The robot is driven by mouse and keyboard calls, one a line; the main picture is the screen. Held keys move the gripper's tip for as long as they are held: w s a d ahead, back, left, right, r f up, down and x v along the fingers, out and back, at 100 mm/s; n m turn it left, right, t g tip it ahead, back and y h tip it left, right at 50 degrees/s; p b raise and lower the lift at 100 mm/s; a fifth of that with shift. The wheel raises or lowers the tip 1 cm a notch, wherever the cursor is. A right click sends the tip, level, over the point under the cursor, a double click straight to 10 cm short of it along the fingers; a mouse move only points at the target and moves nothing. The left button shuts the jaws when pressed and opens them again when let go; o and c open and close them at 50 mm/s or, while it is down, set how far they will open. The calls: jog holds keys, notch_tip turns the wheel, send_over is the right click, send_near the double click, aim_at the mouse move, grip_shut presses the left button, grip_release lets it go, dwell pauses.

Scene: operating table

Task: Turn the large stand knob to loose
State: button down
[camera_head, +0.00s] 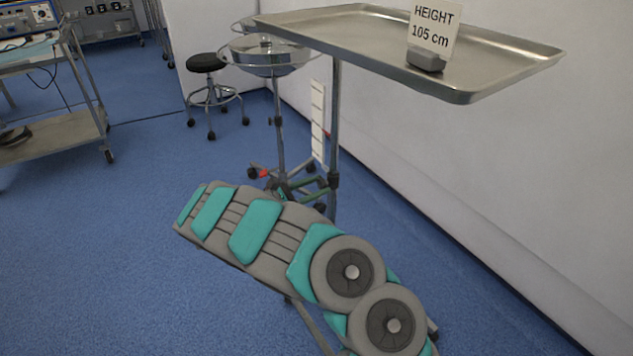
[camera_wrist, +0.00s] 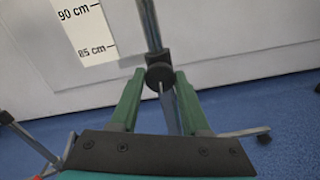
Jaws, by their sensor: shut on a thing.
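The large stand knob (camera_wrist: 159,74) is a dark round knob on the metal pole, seen in the wrist view just below a black collar. My gripper (camera_wrist: 160,80) has two green fingers, one on each side of the knob, shut on it. In the head view the stand's pole (camera_head: 335,120) drops from the steel tray (camera_head: 300,25), and a small dark collar (camera_head: 333,180) shows on it above my arm. The knob's marking is not readable. My arm hides the lower part of the stand.
A sign reading "HEIGHT 105 cm" (camera_head: 433,30) stands on the tray. A white height scale (camera_head: 318,120) is on the wall behind the pole. A basin stand (camera_head: 278,110), a black stool (camera_head: 206,64) and a cart (camera_head: 60,135) stand to the left. Blue floor is open at left.

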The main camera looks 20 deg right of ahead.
jog(key=shift+f+n, duration=0.1)
jog(key=shift+n, duration=0.5)
jog(key=shift+c, duration=1.9)
grip_release()
jog(key=shift+a, duration=0.15)
jog(key=s+a, duration=0.1)
jog(key=a, duration=0.6)
jog(key=shift+s+a, duration=0.25)
